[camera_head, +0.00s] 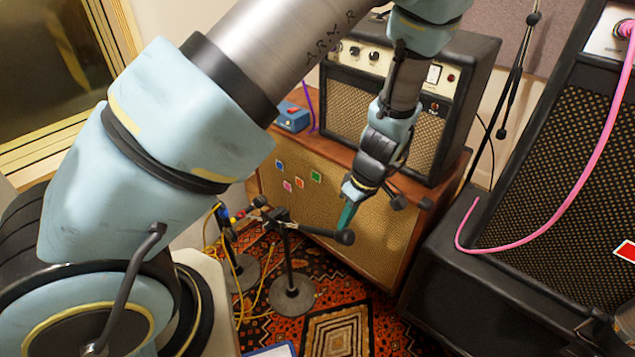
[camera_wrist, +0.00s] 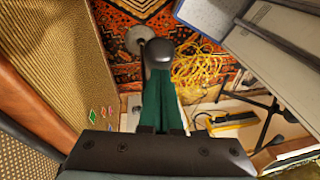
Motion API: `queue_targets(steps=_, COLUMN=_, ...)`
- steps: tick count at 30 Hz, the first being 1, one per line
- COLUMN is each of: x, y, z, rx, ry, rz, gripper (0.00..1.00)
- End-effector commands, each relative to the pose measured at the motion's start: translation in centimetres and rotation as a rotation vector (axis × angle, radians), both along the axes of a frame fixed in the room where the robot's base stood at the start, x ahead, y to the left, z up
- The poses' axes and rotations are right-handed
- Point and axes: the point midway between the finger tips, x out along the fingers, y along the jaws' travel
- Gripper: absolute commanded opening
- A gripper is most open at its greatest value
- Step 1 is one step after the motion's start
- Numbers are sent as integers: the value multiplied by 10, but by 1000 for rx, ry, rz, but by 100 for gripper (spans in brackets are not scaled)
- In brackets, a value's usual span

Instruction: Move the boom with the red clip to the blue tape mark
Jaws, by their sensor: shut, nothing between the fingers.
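My gripper (camera_head: 347,215) has teal fingers, points down and is shut with nothing between them. In the wrist view its fingertips (camera_wrist: 165,75) meet just behind a dark rounded boom end (camera_wrist: 159,54); whether they touch cannot be told. In the head view that boom (camera_head: 310,230) tops a black stand with a round grey base (camera_head: 291,296), and its dark end (camera_head: 345,237) lies just below my fingertips. A small red piece (camera_head: 238,215) shows by the boom's left end, beside a second stand (camera_head: 244,270). I cannot make out the blue tape mark for certain.
A wood-sided speaker cabinet (camera_head: 385,225) with coloured stickers stands close behind the boom, carrying an amplifier (camera_head: 455,90) and a blue pedal (camera_head: 291,117). A black amplifier stack (camera_head: 490,300) with a pink cable (camera_head: 560,215) is at right. Yellow cable (camera_wrist: 200,72) lies on the patterned rug (camera_head: 340,335).

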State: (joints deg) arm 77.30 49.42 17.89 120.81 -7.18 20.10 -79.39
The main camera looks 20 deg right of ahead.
Motion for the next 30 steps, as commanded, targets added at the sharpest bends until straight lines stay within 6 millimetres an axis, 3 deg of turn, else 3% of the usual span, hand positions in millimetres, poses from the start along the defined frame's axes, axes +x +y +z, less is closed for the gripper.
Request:
queue_targets(steps=9, x=-32, y=-17, z=-59, rx=2, ry=2, rz=-5, gripper=0)
queue_targets(steps=15, x=-44, y=-23, z=-86, rx=2, ry=2, rz=-3, gripper=0)
queue_targets(steps=21, x=-48, y=-27, z=-99, rx=0, ry=2, rz=-3, gripper=0)
queue_targets(steps=30, x=-50, y=-27, z=-103, rx=-1, ry=2, rz=-2, gripper=0)
